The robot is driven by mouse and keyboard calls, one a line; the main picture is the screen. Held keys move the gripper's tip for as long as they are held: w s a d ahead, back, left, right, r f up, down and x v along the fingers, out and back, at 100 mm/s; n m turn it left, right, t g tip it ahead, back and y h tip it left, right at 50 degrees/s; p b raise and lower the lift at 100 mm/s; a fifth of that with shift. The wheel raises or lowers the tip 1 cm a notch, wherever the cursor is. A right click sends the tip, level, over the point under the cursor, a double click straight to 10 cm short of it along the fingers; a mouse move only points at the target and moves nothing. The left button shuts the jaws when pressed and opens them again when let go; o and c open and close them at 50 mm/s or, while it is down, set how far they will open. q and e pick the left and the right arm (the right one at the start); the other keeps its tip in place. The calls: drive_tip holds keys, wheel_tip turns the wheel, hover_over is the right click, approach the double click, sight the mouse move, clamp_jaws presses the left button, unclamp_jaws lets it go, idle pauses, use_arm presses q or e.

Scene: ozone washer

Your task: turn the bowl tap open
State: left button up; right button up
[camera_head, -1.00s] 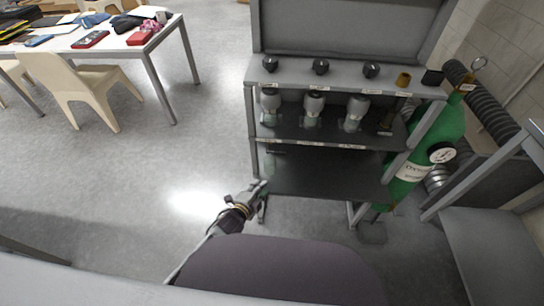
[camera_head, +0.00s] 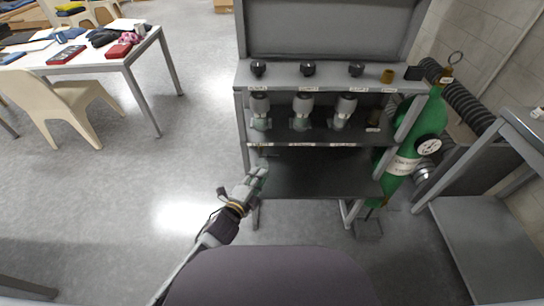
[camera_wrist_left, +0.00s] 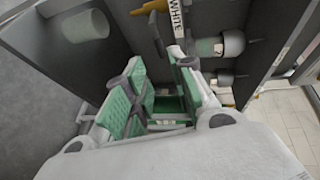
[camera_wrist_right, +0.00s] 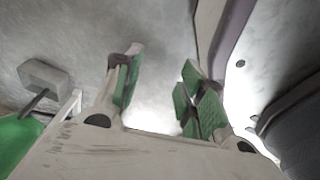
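A grey cross-shaped handle (camera_wrist_left: 150,98), which looks like the bowl tap, shows in the left wrist view between my left gripper's fingers, close to the left finger's green pad. I cannot tell if it touches. My left gripper (camera_head: 257,178) is open at the left front of the rack's lower bay in the head view; its green-padded fingers also show apart in the left wrist view (camera_wrist_left: 158,62). The tap is not clear in the head view. My right gripper (camera_wrist_right: 160,68) is open and empty in the right wrist view; it is outside the head view.
The grey rack (camera_head: 330,75) carries black knobs along its top ledge and several grey-capped units (camera_head: 303,110) on its shelf. A green gas cylinder (camera_head: 405,150) stands at its right. A table (camera_head: 90,60) and a chair (camera_head: 60,95) are at left. Floor left of the rack is clear.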

use_arm(q)
approach(271, 157)
drive_tip(key=shift+r+x, duration=0.2)
drive_tip(key=shift+x, duration=1)
drive_tip(key=shift+f+b+x, duration=0.25)
drive_tip(key=shift+b+x, duration=0.1)
drive_tip(key=shift+x, duration=2.7)
drive_tip(key=shift+b+x, duration=0.4)
drive_tip(key=shift+x, duration=0.85)
use_arm(e)
drive_tip(key=shift+w+a+r, duration=0.15)
drive_tip(key=shift+w+a, duration=0.3)
drive_tip(key=shift+w, duration=0.1)
drive_tip(key=shift+w+a+r, duration=0.15)
drive_tip(key=shift+w+a, duration=0.25)
drive_tip(key=shift+w, duration=0.15)
use_arm(q)
drive_tip(key=shift+c, duration=0.2)
use_arm(e)
drive_tip(key=shift+w, duration=0.1)
use_arm(q)
drive_tip(key=c, duration=0.5)
clamp_jaws()
use_arm(e)
drive_tip(key=shift+w+r, duration=0.15)
drive_tip(key=shift+w, duration=0.45)
